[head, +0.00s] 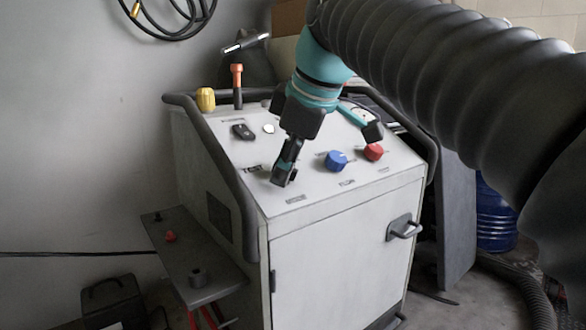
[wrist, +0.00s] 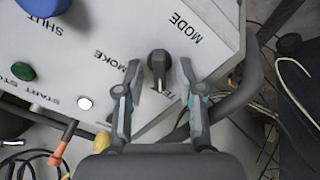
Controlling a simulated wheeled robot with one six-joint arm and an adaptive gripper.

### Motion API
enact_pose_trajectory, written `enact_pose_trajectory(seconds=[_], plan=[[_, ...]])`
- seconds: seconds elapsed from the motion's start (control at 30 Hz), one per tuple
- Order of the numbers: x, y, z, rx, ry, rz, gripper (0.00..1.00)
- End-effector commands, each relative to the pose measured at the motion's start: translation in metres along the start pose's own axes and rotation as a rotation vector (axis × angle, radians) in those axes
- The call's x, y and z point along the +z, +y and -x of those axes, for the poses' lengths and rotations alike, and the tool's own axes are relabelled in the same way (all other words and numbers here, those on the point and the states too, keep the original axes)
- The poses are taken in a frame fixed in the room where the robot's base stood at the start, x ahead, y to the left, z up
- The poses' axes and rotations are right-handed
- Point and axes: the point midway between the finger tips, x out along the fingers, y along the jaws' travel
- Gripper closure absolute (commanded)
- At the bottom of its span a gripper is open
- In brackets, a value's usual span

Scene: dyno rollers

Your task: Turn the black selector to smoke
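The black selector (wrist: 158,63) stands on the white panel in the wrist view, beside the lettering MODE, a partly hidden SMOKE label and a mostly covered label starting TE. Its narrow grip points down the picture, toward the TE label. My gripper (wrist: 158,76) is open, with one finger on each side of the selector. Gaps show between the fingers and the knob, and I see no clear contact. In the head view my gripper (head: 285,174) reaches down to the front left of the panel top, where the selector is hard to tell from the dark fingers.
A blue knob (head: 336,160) and a red knob (head: 373,151) sit right of my gripper. A black switch (head: 243,131) and white button (head: 269,128) lie behind it. A dark rail (head: 222,160) edges the panel's left side. An orange-handled tool (head: 237,78) stands at the back.

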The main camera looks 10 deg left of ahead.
Motion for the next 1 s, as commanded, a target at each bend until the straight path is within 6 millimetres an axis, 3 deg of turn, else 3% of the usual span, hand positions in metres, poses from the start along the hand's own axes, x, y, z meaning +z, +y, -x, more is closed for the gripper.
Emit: enact_pose_trajectory(seconds=[0.3, 0.43, 0.47, 1.0], plan=[[-0.0001, 0.0001, -0.0017, 0.0, 0.0, 0.0, 0.65], [0.0, 0.0001, -0.0016, 0.0, 0.0, 0.0, 0.97], [0.0, 0.0001, -0.0017, 0.0, 0.0, 0.0, 1.0], [-0.0001, 0.0002, -0.0012, -0.005, -0.004, -0.089, 1.0]])
